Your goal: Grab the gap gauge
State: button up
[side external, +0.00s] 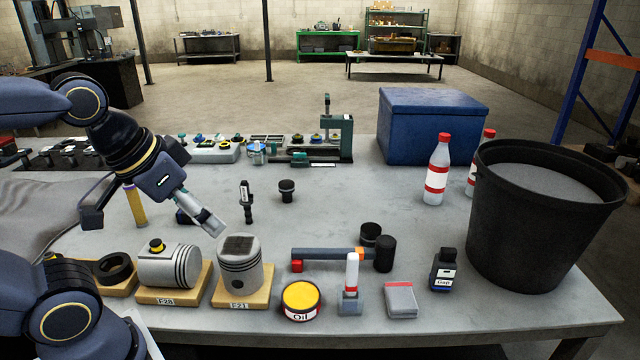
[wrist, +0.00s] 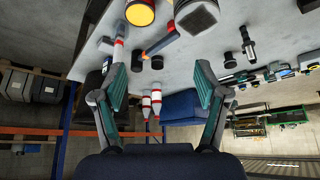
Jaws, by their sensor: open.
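My gripper (side external: 203,212) is on the left in the side view, above and behind the pistons, far from the gauge. In the wrist view my gripper (wrist: 160,88) has its two teal-padded fingers spread wide with nothing between them.
Left of the gauge lie a grey block (side external: 401,300), a white tube on a stand (side external: 351,285), a hammer (side external: 330,254) and an oil tin (side external: 300,301). The black bucket (side external: 530,235), red-capped bottles (side external: 437,172) and blue box (side external: 430,125) stand right and behind.

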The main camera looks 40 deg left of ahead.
jog(key=w+d+r+m+t+h, duration=0.1)
jog(key=w+d+r+m, duration=0.25)
jog(key=w+r, duration=0.35)
jog(key=w+d+r+m, duration=0.35)
jog(key=w+r, duration=0.25)
jog(key=w, duration=0.4)
jog(key=m+g+h, duration=0.2)
jog(key=m, duration=0.2)
send_over(444, 249)
jog(key=s+a, duration=0.5)
jog(key=a, duration=0.2)
notch_tip(444, 249, down, 10)
jog(key=w+d+f, duration=0.1)
jog(key=d+f, duration=0.1)
jog(key=f, duration=0.4)
jog(key=w+d+f+g, duration=0.1)
jog(key=f, duration=0.5)
jog(key=w+d+f+g, duration=0.1)
jog(key=w+d+f, duration=0.1)
jog(key=f, duration=0.4)
jog(key=shift+d+f+h, duration=0.15)
jog(key=shift+d+h, duration=0.15)
jog(key=x, duration=0.5)
jog(key=shift+w+d+f, duration=0.25)
jog(key=shift+w+d, duration=0.05)
jog(key=shift+d, duration=0.05)
jog(key=shift+n, duration=0.3)
grip_shut()
